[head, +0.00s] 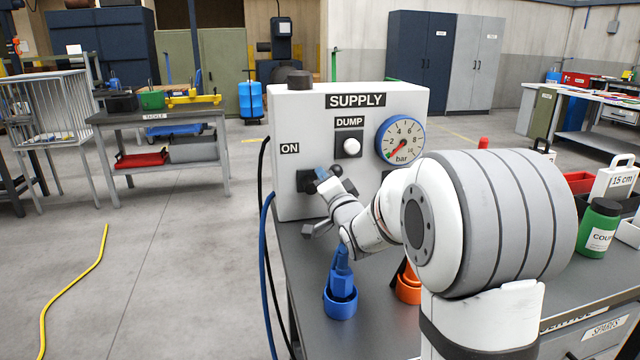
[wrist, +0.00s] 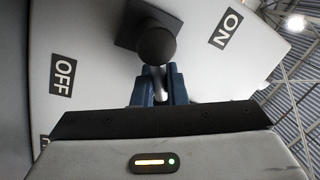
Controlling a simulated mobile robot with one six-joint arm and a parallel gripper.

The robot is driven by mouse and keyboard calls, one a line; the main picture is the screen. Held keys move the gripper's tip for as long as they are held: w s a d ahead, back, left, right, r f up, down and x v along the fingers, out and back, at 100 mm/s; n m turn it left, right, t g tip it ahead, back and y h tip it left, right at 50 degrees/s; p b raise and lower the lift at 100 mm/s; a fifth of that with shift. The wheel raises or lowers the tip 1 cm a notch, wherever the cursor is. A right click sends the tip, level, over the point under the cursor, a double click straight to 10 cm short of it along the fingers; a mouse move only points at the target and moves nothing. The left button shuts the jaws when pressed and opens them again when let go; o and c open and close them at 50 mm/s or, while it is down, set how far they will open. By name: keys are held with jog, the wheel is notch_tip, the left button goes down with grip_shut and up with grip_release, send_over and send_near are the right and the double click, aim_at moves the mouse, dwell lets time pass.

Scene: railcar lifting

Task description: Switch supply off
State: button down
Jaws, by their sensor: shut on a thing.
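The grey supply box (head: 290,125) stands on the bench, with a SUPPLY label, a white DUMP button (head: 351,146) and a bar gauge (head: 401,139) with a red needle at the low end. The black supply switch (head: 306,181) is on its front, below the ON label (head: 290,148). My gripper (head: 322,176) is at the switch. In the wrist view, my gripper's blue fingers (wrist: 159,78) are shut on the switch lever, right by its round black knob (wrist: 156,46). The ON label (wrist: 226,28) is upper right and the OFF label (wrist: 62,74) is left. My arm hides the box's lower right.
On the bench, a blue fitting (head: 341,288) stands in front of the box and an orange one (head: 408,288) is partly behind my arm. A blue hose (head: 265,250) hangs at the bench's left edge. A green bottle (head: 597,230) stands right.

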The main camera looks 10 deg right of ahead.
jog(key=shift+f, duration=0.15)
dwell(0.3)
jog(key=c, duration=1.5)
grip_release()
jog(key=shift+c, duration=0.2)
jog(key=shift+s+d, duration=0.1)
jog(key=v, duration=0.7)
jog(key=shift+s, duration=0.35)
jog(key=shift+c, duration=0.3)
